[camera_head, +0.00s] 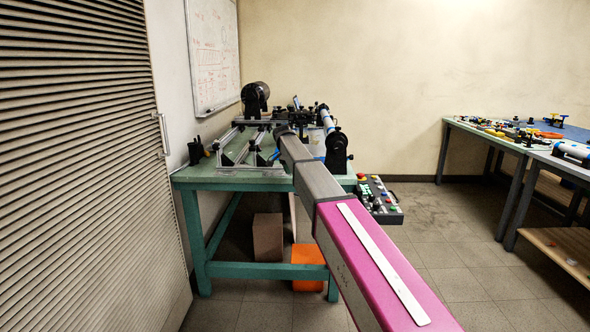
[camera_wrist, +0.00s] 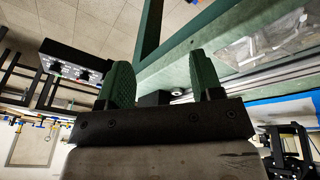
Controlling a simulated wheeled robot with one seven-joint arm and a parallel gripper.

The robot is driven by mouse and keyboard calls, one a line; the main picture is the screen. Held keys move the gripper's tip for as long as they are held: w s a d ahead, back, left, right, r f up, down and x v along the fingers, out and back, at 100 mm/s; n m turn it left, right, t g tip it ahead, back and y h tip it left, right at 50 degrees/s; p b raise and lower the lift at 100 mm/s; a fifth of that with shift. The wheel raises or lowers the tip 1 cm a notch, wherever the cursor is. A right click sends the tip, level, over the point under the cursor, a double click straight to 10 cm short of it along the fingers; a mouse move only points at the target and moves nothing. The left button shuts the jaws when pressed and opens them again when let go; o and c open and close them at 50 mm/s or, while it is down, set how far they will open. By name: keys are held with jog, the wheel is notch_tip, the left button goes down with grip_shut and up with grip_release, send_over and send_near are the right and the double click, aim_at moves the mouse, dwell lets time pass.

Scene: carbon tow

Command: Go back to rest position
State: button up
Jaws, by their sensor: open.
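My arm reaches forward from the lower right of the head view toward the green workbench (camera_head: 240,184). Its far end is over the bench, and my gripper is hidden there among the equipment. In the wrist view my gripper (camera_wrist: 160,85) shows two green fingers spread apart with nothing between them. Beyond the fingers are the bench's green edge and a metal rail (camera_wrist: 240,82). A winding machine with a dark round spool (camera_head: 255,97) and a metal frame (camera_head: 240,145) stands on the bench.
A control box (camera_head: 379,200) with coloured buttons hangs at the bench's right front; it also shows in the wrist view (camera_wrist: 80,65). A louvred door (camera_head: 80,160) is close on the left. More tables (camera_head: 490,135) stand at right. The floor (camera_head: 455,265) between is clear.

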jog(key=s+d+f+n+y, duration=0.1)
jog(key=s+d+f+n, duration=0.2)
jog(key=s, duration=1.1)
jog(key=s+d+f+n+y, duration=0.1)
jog(key=s+d+f+n, duration=0.2)
jog(key=s+d+f, duration=0.7)
jog(key=s+d+f+n+g+y, duration=0.1)
jog(key=s+d+f, duration=0.5)
jog(key=s+f, duration=1)
jog(key=shift+s+d+n, duration=0.35)
jog(key=shift+s+n, duration=0.45)
jog(key=shift+n, duration=0.1)
jog(key=shift+c, duration=1.2)
jog(key=shift+d, duration=0.1)
jog(key=shift+c, duration=0.4)
